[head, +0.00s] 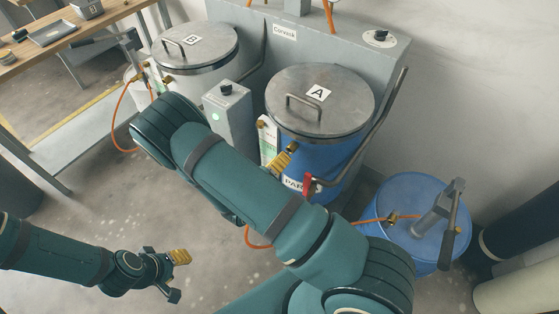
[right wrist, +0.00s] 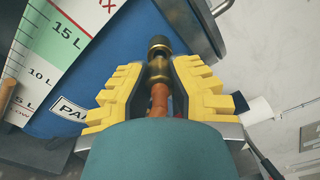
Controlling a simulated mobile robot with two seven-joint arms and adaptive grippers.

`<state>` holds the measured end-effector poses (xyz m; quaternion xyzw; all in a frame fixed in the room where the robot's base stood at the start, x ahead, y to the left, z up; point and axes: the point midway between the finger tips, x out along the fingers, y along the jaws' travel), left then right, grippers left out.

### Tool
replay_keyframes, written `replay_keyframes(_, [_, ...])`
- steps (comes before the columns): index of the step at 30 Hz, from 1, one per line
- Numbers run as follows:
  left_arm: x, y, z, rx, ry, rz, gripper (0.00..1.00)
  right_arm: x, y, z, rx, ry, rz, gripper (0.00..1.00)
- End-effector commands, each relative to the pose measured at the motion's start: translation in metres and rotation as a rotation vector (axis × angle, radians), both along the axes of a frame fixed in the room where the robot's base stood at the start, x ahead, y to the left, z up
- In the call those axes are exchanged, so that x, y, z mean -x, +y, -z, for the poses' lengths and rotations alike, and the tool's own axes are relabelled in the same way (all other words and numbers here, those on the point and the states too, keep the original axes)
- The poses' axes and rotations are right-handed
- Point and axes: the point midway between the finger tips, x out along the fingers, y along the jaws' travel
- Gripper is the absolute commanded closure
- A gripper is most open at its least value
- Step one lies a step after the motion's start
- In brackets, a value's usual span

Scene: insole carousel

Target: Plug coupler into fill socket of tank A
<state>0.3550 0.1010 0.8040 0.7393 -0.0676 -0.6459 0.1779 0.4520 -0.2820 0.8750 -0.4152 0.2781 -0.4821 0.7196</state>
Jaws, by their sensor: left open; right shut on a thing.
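Tank A (head: 345,150) is a blue drum with a grey lid marked A; its blue wall (right wrist: 125,50) fills the right wrist view behind the gripper. My right gripper (right wrist: 157,78) is shut on the brass coupler (right wrist: 157,65), with the orange hose (right wrist: 159,100) running back between the fingers. In the head view this gripper (head: 282,160) is at the tank's front left, beside a brass fitting (head: 292,146). I cannot tell whether the coupler is seated in the fill socket. My left gripper (head: 178,274) is open and empty, low over the floor at the left.
A level scale (right wrist: 50,45) runs down tank A. A red-handled valve (head: 307,182) and a bent pipe (head: 375,130) are beside it. A blue drum with a pump (head: 410,250) stands at right. Tank B (head: 195,48) and a grey box (head: 230,115) are to the left.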

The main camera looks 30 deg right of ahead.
Motion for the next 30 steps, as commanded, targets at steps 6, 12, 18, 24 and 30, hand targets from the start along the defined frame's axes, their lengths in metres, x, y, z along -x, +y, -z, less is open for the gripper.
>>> replay_keyframes(6, [0.000, 0.000, -0.001, 0.000, 0.000, 0.000, 0.53, -0.002, -0.005, 0.000, 0.000, 0.000, 0.001, 1.00])
replay_keyframes(12, [0.000, 0.000, -0.001, 0.000, 0.000, 0.000, 0.53, -0.004, -0.009, 0.000, 0.001, 0.000, 0.001, 1.00])
replay_keyframes(18, [0.000, 0.000, -0.002, 0.000, 0.000, 0.000, 0.53, -0.005, -0.013, 0.000, 0.001, 0.000, 0.001, 1.00])
replay_keyframes(24, [0.000, 0.000, -0.002, 0.000, 0.000, 0.000, 0.53, -0.007, -0.017, 0.000, 0.001, 0.000, 0.001, 1.00])
replay_keyframes(30, [0.000, 0.000, -0.003, 0.000, 0.000, 0.000, 0.53, -0.008, -0.021, 0.000, 0.001, 0.000, 0.001, 0.76])
